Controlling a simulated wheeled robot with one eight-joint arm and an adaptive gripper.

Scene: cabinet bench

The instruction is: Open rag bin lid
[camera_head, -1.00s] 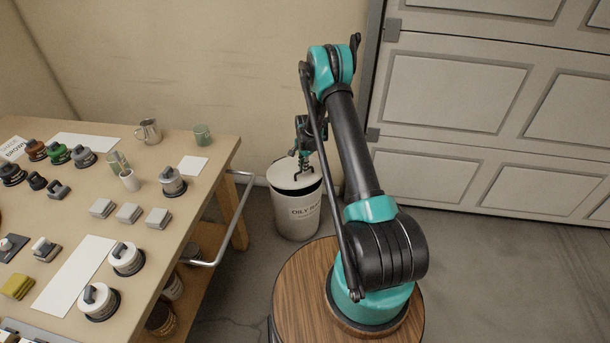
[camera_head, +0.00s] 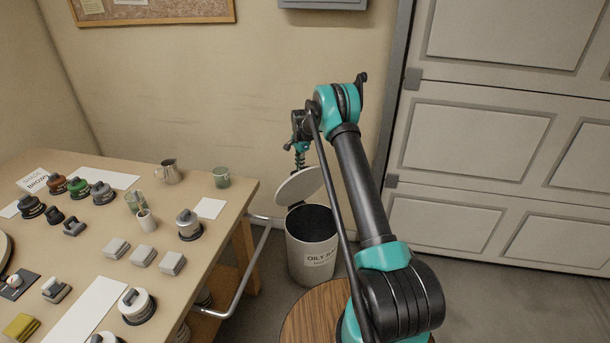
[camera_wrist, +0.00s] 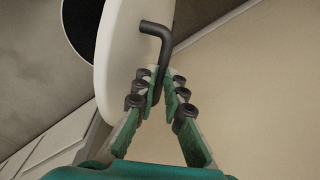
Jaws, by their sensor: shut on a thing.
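The rag bin (camera_head: 312,259) is a white cylinder with "OILY RAGS"-like lettering, partly hidden by my arm, standing on the floor right of the bench. Its round white lid (camera_head: 298,187) is raised and tilted up toward the wall, so the dark opening (camera_head: 311,222) shows. In the wrist view the lid (camera_wrist: 118,55) is seen nearly edge-on with a dark bent handle (camera_wrist: 158,45). My gripper (camera_wrist: 160,92) is shut on the handle. In the head view my gripper (camera_head: 299,165) is above the bin at the lid, its fingertips small.
A bench (camera_head: 104,240) on the left holds pots, cups, grey blocks and papers. A metal rail (camera_head: 254,268) juts from its side toward the bin. A wall stands close behind the bin, and a panelled door (camera_head: 480,150) fills the right.

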